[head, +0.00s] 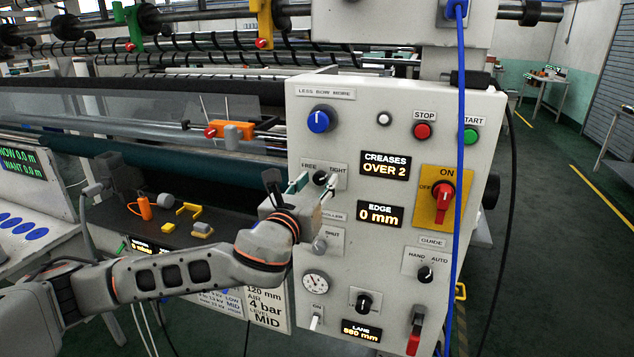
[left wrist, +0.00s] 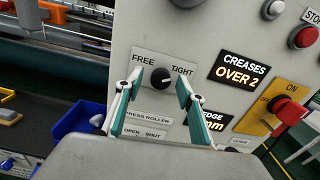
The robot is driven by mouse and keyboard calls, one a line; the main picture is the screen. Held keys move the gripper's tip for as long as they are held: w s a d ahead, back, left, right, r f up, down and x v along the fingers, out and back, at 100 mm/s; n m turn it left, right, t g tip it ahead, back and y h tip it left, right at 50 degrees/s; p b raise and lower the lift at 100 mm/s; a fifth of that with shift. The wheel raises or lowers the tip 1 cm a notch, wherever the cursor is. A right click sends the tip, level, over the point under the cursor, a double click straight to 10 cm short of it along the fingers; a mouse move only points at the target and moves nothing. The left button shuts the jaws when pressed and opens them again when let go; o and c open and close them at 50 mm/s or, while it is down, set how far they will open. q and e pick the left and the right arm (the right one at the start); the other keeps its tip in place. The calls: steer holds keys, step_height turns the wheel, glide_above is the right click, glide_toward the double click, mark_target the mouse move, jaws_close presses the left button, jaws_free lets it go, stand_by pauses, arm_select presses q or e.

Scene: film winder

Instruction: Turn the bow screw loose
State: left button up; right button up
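A small black knob (head: 320,178) sits on the white control panel between the words FREE and TIGHT; no label in view reads bow screw. It also shows in the left wrist view (left wrist: 160,77), with a light mark that seems to point towards TIGHT. My left gripper (head: 313,187) comes from the lower left and faces the panel. In the left wrist view the left gripper (left wrist: 160,80) is open, its green-padded fingers on either side of the knob. I see a gap between knob and fingers; the depth left to the panel is unclear. My right gripper is not in view.
A blue knob (head: 320,121) labelled LESS BOW MORE is above. STOP (head: 422,131) and START (head: 470,136) buttons and a red switch (head: 443,200) are to the right. A blue cable (head: 459,150) hangs before the panel. A dark shelf (head: 150,232) with yellow parts is left.

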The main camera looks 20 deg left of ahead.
arm_select(q)
jaws_close()
